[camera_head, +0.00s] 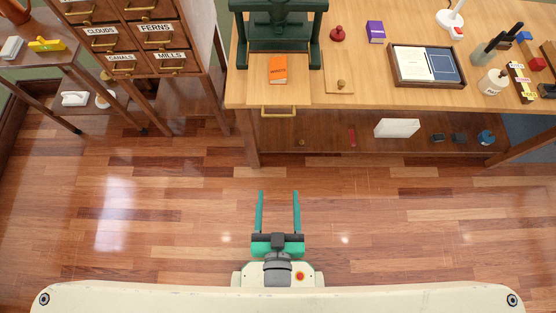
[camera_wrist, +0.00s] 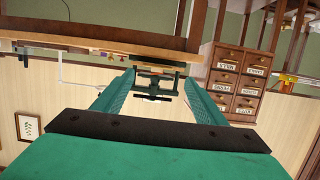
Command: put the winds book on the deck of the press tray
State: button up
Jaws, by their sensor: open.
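An orange book (camera_head: 279,69) with a small label, too small to read surely, lies flat on the table in front of the green press. A purple labelled block or book (camera_head: 375,31) is right of the press. The dark green press (camera_head: 279,37) stands at the table's back edge; it also shows in the wrist view (camera_wrist: 153,82). A pale wooden panel with a brass pull (camera_head: 278,112), possibly the press tray, is at the table's front edge below the orange book. My gripper (camera_head: 278,192) is open and empty over the floor, well short of the table; its fingers show in the wrist view (camera_wrist: 155,95).
The wooden table (camera_head: 450,95) holds a framed tray of papers (camera_head: 426,66), a board with a brass knob (camera_head: 339,80), a red stamp (camera_head: 337,34) and bottles. Its lower shelf holds a white block (camera_head: 397,128). A labelled drawer cabinet (camera_head: 130,40) stands left. The floor (camera_head: 150,210) is clear.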

jog(key=r+v, duration=0.1)
jog(key=v, duration=0.6)
